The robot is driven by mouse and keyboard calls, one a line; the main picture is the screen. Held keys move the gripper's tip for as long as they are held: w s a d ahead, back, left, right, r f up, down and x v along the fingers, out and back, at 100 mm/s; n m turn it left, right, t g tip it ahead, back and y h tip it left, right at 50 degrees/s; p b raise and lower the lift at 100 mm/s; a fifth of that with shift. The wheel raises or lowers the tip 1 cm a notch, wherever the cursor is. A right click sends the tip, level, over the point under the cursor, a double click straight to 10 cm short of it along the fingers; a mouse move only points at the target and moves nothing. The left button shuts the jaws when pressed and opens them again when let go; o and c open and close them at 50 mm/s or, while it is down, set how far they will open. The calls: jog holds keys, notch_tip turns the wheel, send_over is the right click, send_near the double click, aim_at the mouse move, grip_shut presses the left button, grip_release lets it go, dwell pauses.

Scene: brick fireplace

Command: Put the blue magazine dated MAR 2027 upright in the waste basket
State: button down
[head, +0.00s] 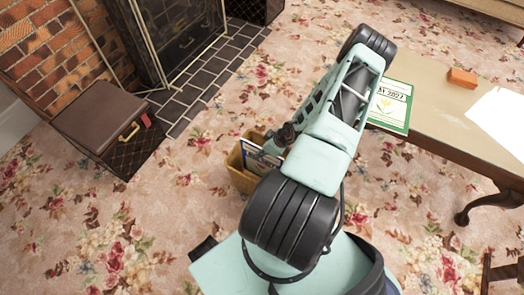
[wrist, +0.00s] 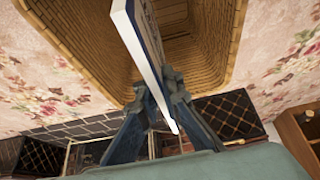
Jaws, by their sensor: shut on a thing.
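The wicker waste basket (head: 240,178) stands on the flowered carpet, partly behind my arm in the head view. In the wrist view its woven wall (wrist: 215,55) surrounds the far part of a thin magazine (wrist: 140,35) with a white page edge and some blue on its cover. My gripper (wrist: 158,88) is shut on this magazine, one finger on each side, at the basket's rim. In the head view the magazine (head: 249,147) shows at the basket's mouth, and my gripper (head: 270,153) is beside it. The date cannot be read. The basket's bottom is mostly hidden.
A green-bordered magazine (head: 391,106), white papers (head: 499,118) and an orange-brown block (head: 462,78) lie on the wooden table (head: 440,103) at right. A brown-topped box seat (head: 100,112) stands at left by the brick fireplace. Carpet around the basket is free.

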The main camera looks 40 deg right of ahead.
jog(key=c, duration=2)
grip_release()
jog(key=shift+c, duration=0.2)
jog(key=v, duration=1.2)
jog(key=shift+s, duration=0.1)
jog(key=shift+d, duration=0.1)
